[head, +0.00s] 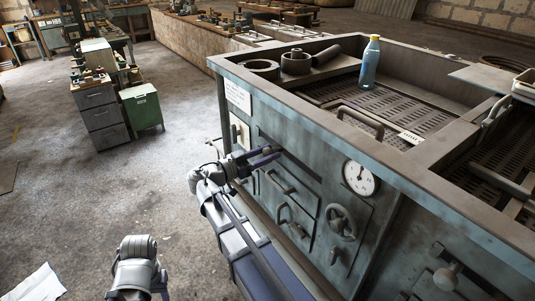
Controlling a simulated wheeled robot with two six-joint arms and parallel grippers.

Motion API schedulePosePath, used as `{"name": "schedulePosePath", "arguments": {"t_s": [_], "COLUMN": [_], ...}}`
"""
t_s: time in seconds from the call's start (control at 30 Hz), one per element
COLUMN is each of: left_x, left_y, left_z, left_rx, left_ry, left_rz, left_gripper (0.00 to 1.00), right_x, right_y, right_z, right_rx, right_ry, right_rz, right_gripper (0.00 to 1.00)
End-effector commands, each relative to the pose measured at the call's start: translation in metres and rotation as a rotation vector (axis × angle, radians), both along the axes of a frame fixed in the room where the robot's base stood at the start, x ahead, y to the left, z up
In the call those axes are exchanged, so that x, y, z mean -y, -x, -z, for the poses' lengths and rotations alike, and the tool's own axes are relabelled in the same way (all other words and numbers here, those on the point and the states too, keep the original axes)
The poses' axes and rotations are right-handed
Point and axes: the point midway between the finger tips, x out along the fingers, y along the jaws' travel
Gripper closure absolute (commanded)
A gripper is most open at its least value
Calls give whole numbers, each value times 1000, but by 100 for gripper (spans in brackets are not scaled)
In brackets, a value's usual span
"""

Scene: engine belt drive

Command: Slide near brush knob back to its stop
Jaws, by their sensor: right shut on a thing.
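My right gripper (265,157) is against the front of the weathered blue-grey machine (395,185), at a dark slot high on its left part. It is shut on what I take to be the near brush knob, which the fingers hide almost wholly. I cannot tell where the knob is along the slot. A round knob (449,276) shows lower right on the same front. Part of my left arm shows at the lower left, but its gripper is out of view.
A pressure gauge (360,178), a handwheel (341,222) and bar handles (281,183) stick out beside my right gripper. A blue bottle (370,63) and dark rings (296,62) are on the machine top. Bare floor (70,205) lies left.

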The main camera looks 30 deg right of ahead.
Motion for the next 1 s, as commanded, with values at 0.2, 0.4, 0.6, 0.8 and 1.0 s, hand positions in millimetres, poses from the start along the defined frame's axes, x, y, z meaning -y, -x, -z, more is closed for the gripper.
{"name": "schedulePosePath", "arguments": {"t_s": [0.2, 0.4, 0.6, 0.8, 1.0], "left_x": [0, 0, 0, 0, 0], "left_y": [0, 0, 0, 0, 0], "left_z": [0, 0, 0, 0, 0], "left_rx": [0, 0, 0, 0, 0], "left_ry": [0, 0, 0, 0, 0], "left_rz": [0, 0, 0, 0, 0], "left_gripper": [50, 50, 50, 50, 50], "right_x": [0, 0, 0, 0, -1], "right_y": [0, 0, 0, 0, -6], "right_z": [0, 0, 0, 0, 0], "right_rx": [0, 0, 0, 0, 0], "right_ry": [0, 0, 0, 0, 0], "right_rz": [0, 0, 0, 0, 0], "right_gripper": [100, 100, 100, 100, 100]}}
